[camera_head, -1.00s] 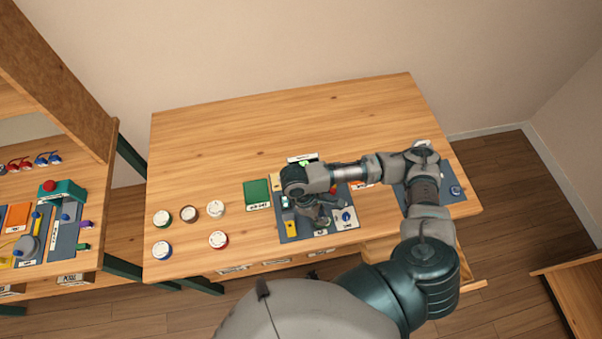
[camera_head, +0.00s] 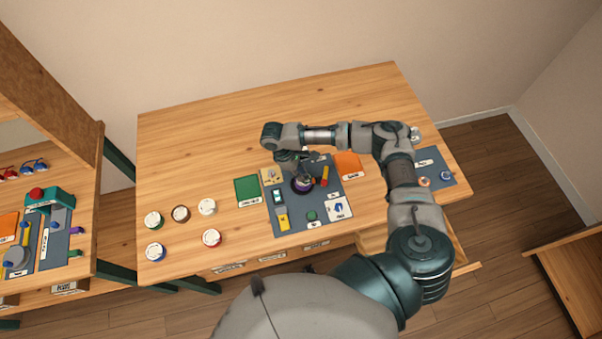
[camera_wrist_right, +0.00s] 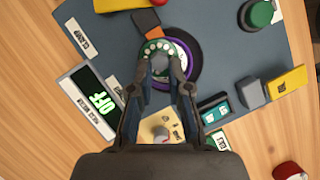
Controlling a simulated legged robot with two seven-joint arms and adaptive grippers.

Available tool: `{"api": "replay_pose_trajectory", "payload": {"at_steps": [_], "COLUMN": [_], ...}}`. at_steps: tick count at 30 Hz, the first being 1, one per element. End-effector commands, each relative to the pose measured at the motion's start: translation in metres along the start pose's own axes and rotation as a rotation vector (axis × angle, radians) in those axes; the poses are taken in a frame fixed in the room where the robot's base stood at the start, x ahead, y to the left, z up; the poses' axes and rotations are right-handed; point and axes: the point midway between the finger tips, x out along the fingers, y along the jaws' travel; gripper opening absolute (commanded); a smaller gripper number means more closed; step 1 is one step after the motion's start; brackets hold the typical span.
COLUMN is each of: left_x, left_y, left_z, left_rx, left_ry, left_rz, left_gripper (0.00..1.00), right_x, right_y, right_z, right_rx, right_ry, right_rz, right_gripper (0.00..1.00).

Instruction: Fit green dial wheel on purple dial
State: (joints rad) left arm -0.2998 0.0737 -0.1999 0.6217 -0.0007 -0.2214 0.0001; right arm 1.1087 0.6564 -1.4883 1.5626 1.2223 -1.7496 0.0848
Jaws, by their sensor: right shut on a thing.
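My right gripper (camera_wrist_right: 160,72) is shut on a white wheel with a green ring (camera_wrist_right: 154,47), seen in the right wrist view. The wheel overlaps a dark round dial with a purple rim (camera_wrist_right: 193,55), more of which shows to its right. I cannot tell whether wheel and dial touch. In the head view my right gripper (camera_head: 298,170) is over the purple dial (camera_head: 302,185) on the grey board, with the wheel mostly hidden. Another green-edged white wheel (camera_head: 153,220) lies at the table's left. My left gripper is not in view.
Several other wheels lie at left, including a red one (camera_head: 211,238). The table's back is clear.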

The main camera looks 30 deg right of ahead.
Motion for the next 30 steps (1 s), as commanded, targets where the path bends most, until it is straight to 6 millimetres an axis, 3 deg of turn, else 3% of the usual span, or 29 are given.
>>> {"api": "replay_pose_trajectory", "payload": {"at_steps": [20, 21, 24, 30], "left_x": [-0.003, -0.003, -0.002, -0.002], "left_y": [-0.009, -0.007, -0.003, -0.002], "left_z": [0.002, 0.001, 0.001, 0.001], "left_rx": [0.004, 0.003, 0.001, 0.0], "left_ry": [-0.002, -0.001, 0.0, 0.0], "left_rz": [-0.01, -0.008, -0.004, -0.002], "left_gripper": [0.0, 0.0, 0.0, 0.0], "right_x": [0.022, 0.023, 0.023, 0.023], "right_y": [-0.001, -0.001, -0.001, -0.001], "right_z": [-0.004, -0.004, -0.004, -0.004], "right_rx": [-0.004, -0.004, -0.002, -0.003], "right_ry": [-0.002, -0.004, -0.005, -0.004], "right_rz": [-0.007, -0.007, -0.006, -0.008], "right_gripper": [0.0, 0.19, 0.42, 0.42]}}
